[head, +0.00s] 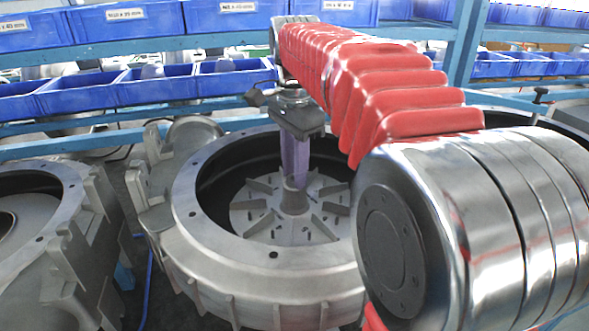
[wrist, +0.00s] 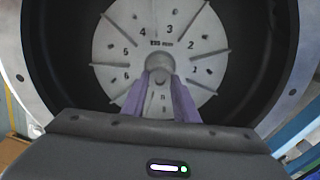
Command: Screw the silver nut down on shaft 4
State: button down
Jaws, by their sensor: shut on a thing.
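My gripper (head: 295,186) reaches down from the arm into the middle blower housing. Its purple fingers are shut around the top of the grey hub at the centre of the bladed impeller disc (head: 256,220). In the wrist view my gripper (wrist: 160,82) has one finger on each side of a round silver piece, the nut (wrist: 158,63) as far as I can tell. The fingers partly hide it, and I cannot tell how far down it sits. The disc (wrist: 125,70) carries printed numbers, 1 to 5 among them. No label on the shaft itself is readable.
The round metal housing rim (head: 205,232) surrounds the disc and my fingers. Another housing (head: 60,180) stands at the left. Blue bins (head: 155,85) line a blue rack behind. My red-sleeved arm covers the right side.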

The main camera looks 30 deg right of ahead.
jog(key=m, duration=1)
jog(key=shift+m, duration=0.3)
jog(key=c, duration=1.7)
grip_release()
